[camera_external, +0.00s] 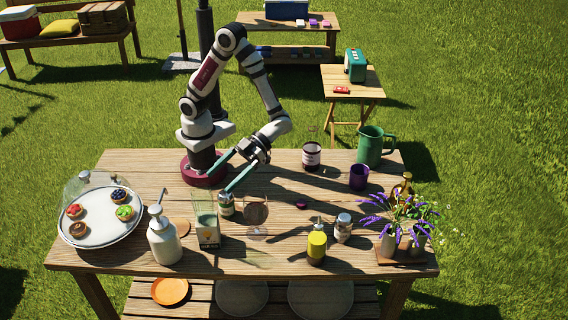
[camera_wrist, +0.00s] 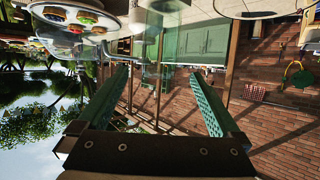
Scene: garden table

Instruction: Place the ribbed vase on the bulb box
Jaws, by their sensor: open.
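The ribbed vase (camera_external: 204,203), a clear, slightly greenish glass, appears to stand upright on the small bulb box (camera_external: 209,237), a pale box with a printed front, near the table's front left. The exact contact between them is hard to make out. My gripper (camera_external: 218,184) is open and empty, its two long green fingers spread and pointing down and left, just above and behind the vase, apart from it. In the wrist view the open fingers show on both sides, and clear glass, probably the vase (camera_wrist: 155,22), is ahead between them. I cannot make out the box there.
A jar (camera_external: 227,205) stands just right of the box, a stemmed glass (camera_external: 256,213) beyond it. A white pump bottle (camera_external: 163,238) and a glass-domed tart tray (camera_external: 98,238) are left. A yellow bottle (camera_external: 317,243) stands right. The table's middle right (camera_external: 290,187) is fairly clear.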

